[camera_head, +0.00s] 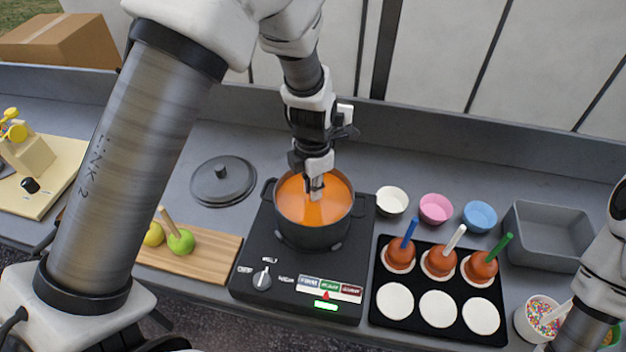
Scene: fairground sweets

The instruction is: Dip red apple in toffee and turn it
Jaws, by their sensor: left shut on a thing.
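An open dark pot (313,237) of orange toffee (312,208) stands on a black hot plate (300,275). My left gripper (315,190) points straight down into the pot, its fingertips close to the toffee surface. It is shut on the red apple's stick, which is mostly hidden by the fingers. The red apple itself does not show; the opaque toffee and the gripper hide that spot. Part of my right arm shows at the lower right edge, but its gripper is out of view.
A pot lid (222,181) lies left of the hot plate. A green apple (181,241) and a yellow one (154,234) are on a wooden board (205,262). Right are a black tray (408,325) with coated apples, small bowls (436,208), a grey bin (548,238) and a sprinkle cup (541,318).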

